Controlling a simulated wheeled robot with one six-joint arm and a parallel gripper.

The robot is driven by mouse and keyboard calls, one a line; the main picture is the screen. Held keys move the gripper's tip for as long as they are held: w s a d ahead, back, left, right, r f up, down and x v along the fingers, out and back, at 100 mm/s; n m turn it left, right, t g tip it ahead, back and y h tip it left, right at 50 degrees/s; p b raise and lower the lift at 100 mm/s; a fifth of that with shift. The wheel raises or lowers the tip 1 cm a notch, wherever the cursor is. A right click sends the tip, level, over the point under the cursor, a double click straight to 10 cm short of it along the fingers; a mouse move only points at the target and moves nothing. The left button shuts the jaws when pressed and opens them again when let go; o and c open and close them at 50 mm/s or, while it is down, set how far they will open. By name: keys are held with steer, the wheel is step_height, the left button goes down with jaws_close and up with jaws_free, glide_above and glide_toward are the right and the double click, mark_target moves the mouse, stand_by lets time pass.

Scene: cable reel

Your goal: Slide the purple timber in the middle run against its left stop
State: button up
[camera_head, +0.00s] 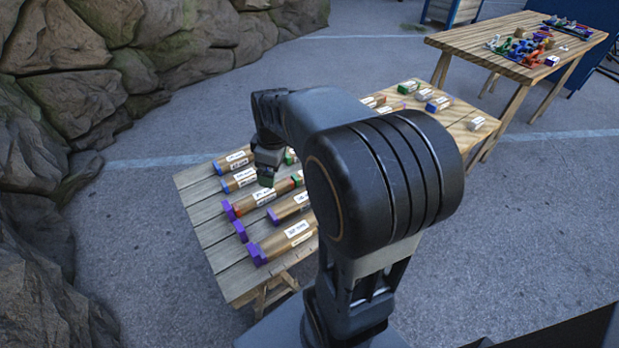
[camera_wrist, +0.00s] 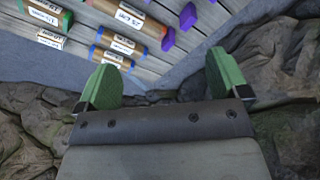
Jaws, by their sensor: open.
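The purple-ended timber (camera_head: 290,207) lies in the middle of the three runs with purple stops on the near table, brown with a white label. Its left stop, a purple block (camera_head: 240,230), stands apart from it, with bare planks between. In the wrist view a purple block (camera_wrist: 187,15) stands alone near the table edge; the timber itself cannot be made out there. My gripper (camera_head: 266,178) hangs over the far part of the table, beyond that run. In the wrist view its green fingers (camera_wrist: 165,80) are spread apart with nothing between them.
A red-ended timber (camera_head: 265,197) lies in the run beyond, and another brown timber (camera_head: 285,240) in the nearer run. Two blue-ended timbers lie at the far end. Another table (camera_head: 460,125) with loose blocks stands behind. Rocks (camera_head: 60,80) rise at the left. My arm hides the table's right side.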

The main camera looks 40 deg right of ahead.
mark_target(279, 210)
steer(key=w+d+f+n+g+b, duration=0.1)
steer(key=w+d+f+n+b, duration=0.1)
steer(key=d+f, duration=0.6)
steer(key=w+d+f+n+y+b, duration=0.1)
steer(key=w+d+f+n+b, duration=0.2)
steer(key=d+f+n, duration=0.4)
step_height(279, 210, down, 2)
steer(key=shift+w+d+g+y, duration=0.3)
steer(key=shift+w+d+g, duration=0.15)
steer(key=shift+d, duration=0.2)
steer(key=shift+f, duration=0.1)
steer(key=f, duration=0.4)
steer(key=a+f+b, duration=0.1)
steer(key=f, duration=0.4)
steer(key=a+f, duration=0.1)
steer(key=f, duration=0.3)
steer(key=shift+w+f, duration=0.1)
steer(key=shift+f, duration=0.15)
steer(key=shift+c, duration=0.3)
steer(key=c, duration=1.2)
steer(key=shift+w+a+b, duration=0.15)
steer(key=shift+a+b, duration=0.15)
steer(key=shift+a, duration=2.2)
steer(key=shift+w+a+b, duration=0.15)
steer(key=shift+a+b, duration=0.15)
steer(key=shift+a, duration=2.2)
steer(key=shift+o, duration=0.2)
steer(key=shift+a, duration=0.65)
